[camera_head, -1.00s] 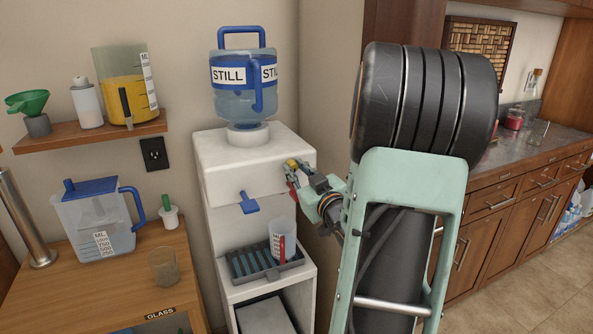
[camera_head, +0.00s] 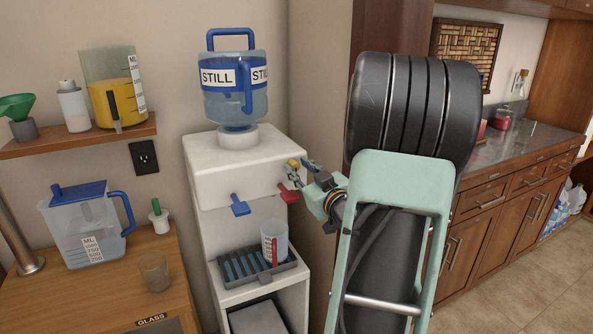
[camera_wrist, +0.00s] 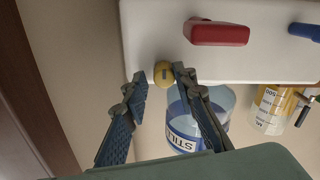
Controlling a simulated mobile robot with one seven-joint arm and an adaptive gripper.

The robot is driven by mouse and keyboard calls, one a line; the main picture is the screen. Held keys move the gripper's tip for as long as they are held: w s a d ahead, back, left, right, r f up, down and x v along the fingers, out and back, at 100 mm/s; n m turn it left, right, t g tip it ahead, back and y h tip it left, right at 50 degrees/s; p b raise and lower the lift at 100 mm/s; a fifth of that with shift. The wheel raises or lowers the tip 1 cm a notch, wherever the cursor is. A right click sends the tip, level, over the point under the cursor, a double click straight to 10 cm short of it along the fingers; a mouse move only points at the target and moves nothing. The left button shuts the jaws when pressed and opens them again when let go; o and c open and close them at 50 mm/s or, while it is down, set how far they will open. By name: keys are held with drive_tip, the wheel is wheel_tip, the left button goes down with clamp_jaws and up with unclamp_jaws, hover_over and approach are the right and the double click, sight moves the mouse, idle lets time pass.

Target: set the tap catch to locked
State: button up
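The tap catch is a small round yellow knob (camera_head: 293,163) on the white dispenser (camera_head: 240,167), above the red tap lever (camera_head: 288,193). In the wrist view the yellow knob (camera_wrist: 165,74) has a short dark mark on its face, and the red lever (camera_wrist: 218,33) is beside it. My gripper (camera_wrist: 160,76) is open, with its fingertips apart either side of the knob in that view. The right finger looks closest to it; I cannot tell whether it touches. In the head view my gripper (camera_head: 301,173) is at the dispenser's front right, partly blocking the area around the knob.
A blue tap lever (camera_head: 239,205) is left of the red one. A clear cup (camera_head: 274,240) stands on the drip tray (camera_head: 240,281) below. The STILL water bottle (camera_head: 233,100) sits on top. A wooden cabinet with a jug (camera_head: 90,232) and a glass (camera_head: 155,272) is at left.

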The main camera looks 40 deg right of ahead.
drive_tip(key=shift+o, duration=1)
drive_tip(key=v, duration=1.2)
drive_tip(key=shift+f, duration=0.1)
